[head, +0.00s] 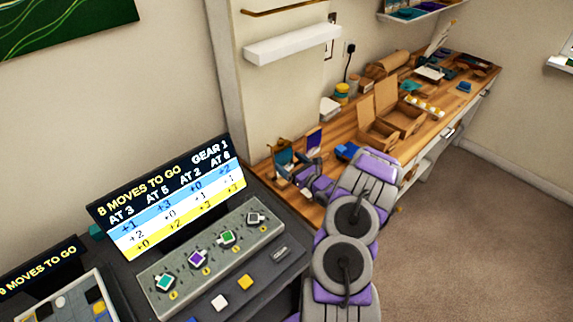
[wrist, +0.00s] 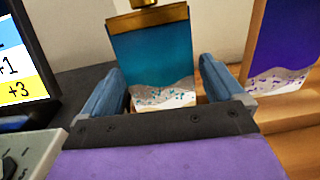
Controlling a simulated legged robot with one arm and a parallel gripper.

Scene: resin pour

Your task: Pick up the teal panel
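The teal panel (wrist: 152,58) stands upright in the wrist view, with a gold-brown top edge and a speckled white and grey lower part. It also shows in the head view (head: 284,157), at the near end of the wooden bench. My gripper (wrist: 162,68) has its two blue-grey fingers apart, one on each side of the panel. Narrow gaps show between the fingers and the panel's edges. In the head view my gripper (head: 301,172) is close to the panel and partly overlaps it.
A similar purple panel (wrist: 287,50) stands to the right of the teal one. Left is a dark console with a lit score screen (head: 170,200) and a grey button panel (head: 212,255). Cardboard boxes (head: 378,131) stand farther along the wooden bench (head: 340,128). Open floor lies at right.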

